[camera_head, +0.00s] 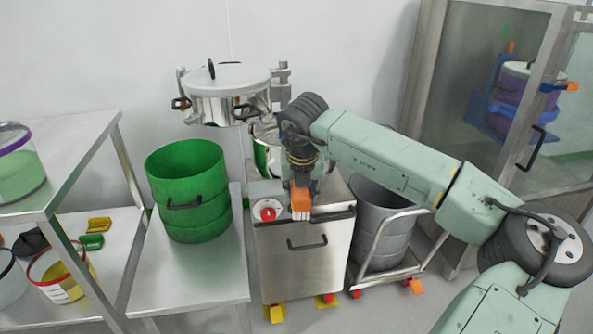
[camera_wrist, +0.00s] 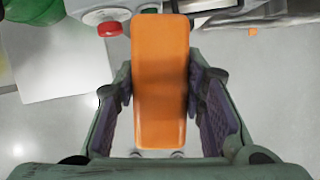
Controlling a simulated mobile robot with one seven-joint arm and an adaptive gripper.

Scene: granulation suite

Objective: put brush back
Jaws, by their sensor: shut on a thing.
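The brush (camera_wrist: 160,82) has an orange block-shaped body and lies between the two fingers of my gripper (camera_wrist: 162,105) in the wrist view. The fingers press on its two long sides. In the head view the brush (camera_head: 301,199) shows as a small orange block with pale bristles pointing down. There my gripper (camera_head: 300,180) holds it in front of the steel cabinet's top, beside a red knob. The brush hides part of the cabinet behind it. The fingertips are small and partly hidden by the wrist in the head view.
A steel cabinet (camera_head: 305,262) with a red knob (camera_head: 267,211) stands below. A shelf (camera_head: 75,150) is at far left. A grey bin (camera_head: 378,225) on a trolley stands right, near a glass door (camera_head: 480,90).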

